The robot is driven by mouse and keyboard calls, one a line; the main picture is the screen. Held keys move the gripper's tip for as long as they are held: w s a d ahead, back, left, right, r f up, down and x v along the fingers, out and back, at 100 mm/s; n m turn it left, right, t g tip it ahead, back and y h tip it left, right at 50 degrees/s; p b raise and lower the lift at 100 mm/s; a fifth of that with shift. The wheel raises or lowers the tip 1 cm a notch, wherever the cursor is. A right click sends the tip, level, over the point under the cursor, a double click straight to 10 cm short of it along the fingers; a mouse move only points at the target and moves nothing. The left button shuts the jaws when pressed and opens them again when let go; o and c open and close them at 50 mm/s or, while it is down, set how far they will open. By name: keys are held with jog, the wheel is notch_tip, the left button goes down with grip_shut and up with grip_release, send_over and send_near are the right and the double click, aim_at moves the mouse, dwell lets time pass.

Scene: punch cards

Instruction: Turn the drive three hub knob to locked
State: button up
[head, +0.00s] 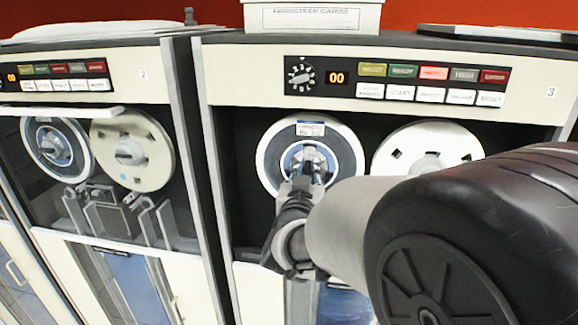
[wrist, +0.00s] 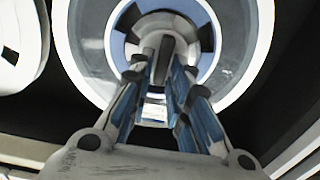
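Drive three, marked 3, is the right cabinet in the head view. Its left reel (head: 339,141) is white-rimmed with a blue-grey ring, and the same reel (wrist: 226,66) fills the wrist view. The hub knob (wrist: 165,55) is a raised grey bar at the reel's centre, standing about upright in the wrist view. My gripper (wrist: 161,68) reaches the hub, one finger on each side of the bar. The fingers are apart with the bar between their tips; I cannot tell whether they press on it. In the head view my gripper (head: 307,168) covers most of the knob.
Drive three's second reel (head: 428,143) is just right of the hub, partly behind my arm. A control panel (head: 432,84) with lit buttons and a dial (head: 300,75) are above. Drive two (head: 120,215) stands to the left. A card box (head: 311,17) sits on top.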

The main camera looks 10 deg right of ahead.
grip_shut()
jog(key=m+b, duration=0.1)
jog(key=b, duration=0.1)
jog(key=m+b, duration=0.2)
jog(key=b, duration=0.1)
jog(key=shift+d+f, duration=0.2)
jog(key=shift+f, duration=0.1)
jog(key=shift+s+d+f+m+b, duration=0.1)
jog(key=shift+d+f+m+b, duration=0.05)
jog(key=shift+m+b, duration=2.25)
jog(key=shift+s+d+f+m+b, duration=0.1)
jog(key=shift+d+f+m+b, duration=0.05)
jog(key=shift+m+b, duration=2.25)
jog(key=shift+d+f+m+b, duration=0.15)
jog(key=shift+m+b, duration=1.95)
jog(key=shift+m, duration=0.5)
